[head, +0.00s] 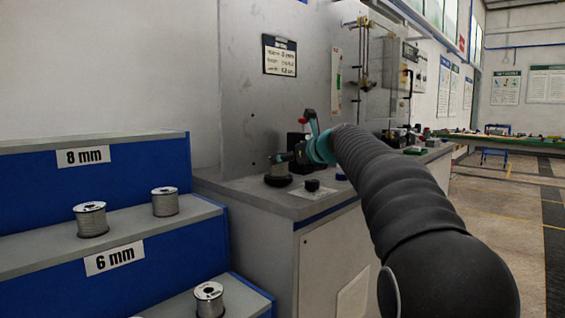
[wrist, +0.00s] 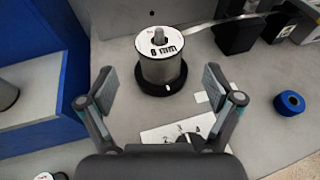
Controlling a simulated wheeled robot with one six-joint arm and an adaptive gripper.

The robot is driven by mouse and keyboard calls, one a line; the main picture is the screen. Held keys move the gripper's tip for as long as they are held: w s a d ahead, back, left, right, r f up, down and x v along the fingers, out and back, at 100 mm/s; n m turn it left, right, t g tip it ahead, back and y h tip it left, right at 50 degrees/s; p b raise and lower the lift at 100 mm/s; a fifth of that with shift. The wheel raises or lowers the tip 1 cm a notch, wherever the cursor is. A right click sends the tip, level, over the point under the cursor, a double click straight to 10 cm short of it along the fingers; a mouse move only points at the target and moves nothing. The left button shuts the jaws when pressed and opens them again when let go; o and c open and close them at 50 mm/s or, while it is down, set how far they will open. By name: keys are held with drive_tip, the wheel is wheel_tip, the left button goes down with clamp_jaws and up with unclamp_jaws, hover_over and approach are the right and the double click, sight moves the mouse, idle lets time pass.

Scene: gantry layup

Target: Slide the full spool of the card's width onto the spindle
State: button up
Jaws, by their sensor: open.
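In the wrist view a grey-wound spool (wrist: 160,70) stands upright on a round black base (wrist: 182,84). The spindle tip (wrist: 158,36) pokes up through its hub. The spool's white top label ends in "mm"; its digit is blurred. My gripper (wrist: 158,82) is open, with one finger on each side in front of the spool, apart from it. In the head view my gripper (head: 296,157) is over the counter by the black base (head: 278,180), and the spool is hard to make out there. The card (head: 280,56) hangs on the grey panel; its writing is too small to read.
Blue-fronted steps at left carry signs "8 mm" (head: 82,156) and "6 mm" (head: 115,256). Two spools (head: 91,219) (head: 165,202) stand on the middle step, one (head: 209,300) lower. A knob plate (wrist: 155,135), blue ring (wrist: 290,102) and black blocks (wrist: 236,36) are near the spindle.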

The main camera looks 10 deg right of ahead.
drive_tip(key=v, duration=0.5)
drive_tip(key=shift+s, duration=0.1)
drive_tip(key=s+a+f+n, duration=0.1)
drive_tip(key=s+n, duration=0.1)
drive_tip(key=s, duration=0.1)
drive_tip(key=s+a+f+n+g, duration=0.1)
drive_tip(key=s+f+n, duration=0.1)
drive_tip(key=s+n, duration=0.1)
drive_tip(key=s+a+f+n+g+p, duration=0.1)
drive_tip(key=s+a+n, duration=0.1)
drive_tip(key=s, duration=0.1)
drive_tip(key=shift+s+f+n+h, duration=0.3)
drive_tip(key=shift+s+f, duration=0.1)
drive_tip(key=s+f+n+g+h, duration=0.1)
drive_tip(key=s+f+n+g, duration=0.1)
drive_tip(key=s+f+n, duration=0.6)
drive_tip(key=s+f+n+g+h+p, duration=0.1)
drive_tip(key=s+f+n+g+h, duration=0.1)
drive_tip(key=s+f+n, duration=0.5)
drive_tip(key=s+f+n+g+h+p, duration=0.1)
drive_tip(key=s+f+n, duration=0.7)
drive_tip(key=s, duration=0.9)
drive_tip(key=shift+f+n+g+h, duration=0.35)
drive_tip(key=shift+n+g, duration=0.15)
drive_tip(key=shift+n, duration=0.1)
